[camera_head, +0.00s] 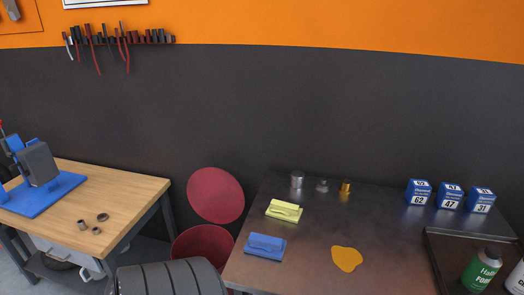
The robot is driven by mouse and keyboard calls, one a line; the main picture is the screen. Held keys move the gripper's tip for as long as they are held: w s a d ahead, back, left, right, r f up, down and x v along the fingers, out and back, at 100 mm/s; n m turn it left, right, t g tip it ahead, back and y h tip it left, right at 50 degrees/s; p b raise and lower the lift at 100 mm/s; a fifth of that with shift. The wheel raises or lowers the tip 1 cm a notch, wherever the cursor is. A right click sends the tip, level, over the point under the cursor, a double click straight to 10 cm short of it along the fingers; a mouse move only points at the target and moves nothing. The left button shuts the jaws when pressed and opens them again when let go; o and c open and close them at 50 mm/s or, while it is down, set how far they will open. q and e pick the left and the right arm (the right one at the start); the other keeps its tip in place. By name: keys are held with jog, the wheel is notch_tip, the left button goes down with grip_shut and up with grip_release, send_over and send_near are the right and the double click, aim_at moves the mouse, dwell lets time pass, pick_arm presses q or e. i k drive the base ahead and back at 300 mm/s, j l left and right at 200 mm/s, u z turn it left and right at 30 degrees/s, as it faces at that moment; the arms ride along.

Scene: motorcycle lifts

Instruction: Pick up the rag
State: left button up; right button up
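Two folded cloths that look like rags lie on the dark metal table (300,270). The yellow rag (284,210) lies near the table's left side. The blue rag (264,246) lies closer to the front, near the left edge. A flat, rounded amber patch (346,259) lies to their right; I cannot tell if it is a spill or a thin piece. Neither of my grippers is in view.
Small metal parts (297,180) stand behind the yellow rag. Blue boxes (419,192) stand at the back right. A dark tray (434,262) holds a green bottle (481,270). A red drum (203,245) and a wooden workbench (125,190) are left.

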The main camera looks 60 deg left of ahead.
aim_at(267, 247)
jog(key=u, duration=1.9)
